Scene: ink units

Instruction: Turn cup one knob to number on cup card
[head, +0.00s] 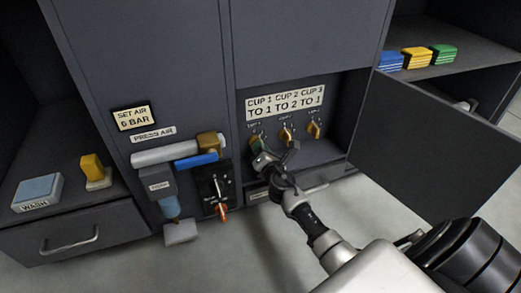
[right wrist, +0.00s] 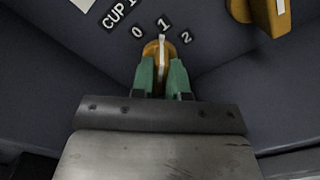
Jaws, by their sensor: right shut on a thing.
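The cup one knob (right wrist: 161,47) is orange-brown with a white pointer line. In the right wrist view the pointer stands at the 1, between the 0 and the 2. My right gripper (right wrist: 162,72) is shut on this knob with its green fingers on either side; in the head view my right gripper (head: 262,154) is at the leftmost knob. The cup card (head: 285,102) reads CUP 1 TO 1, CUP 2 TO 2, CUP 3 TO 1. My left gripper is not in view.
The cup two knob (head: 286,135) and cup three knob (head: 314,129) sit just right of the gripper. An open dark door (head: 440,135) stands out at the right.

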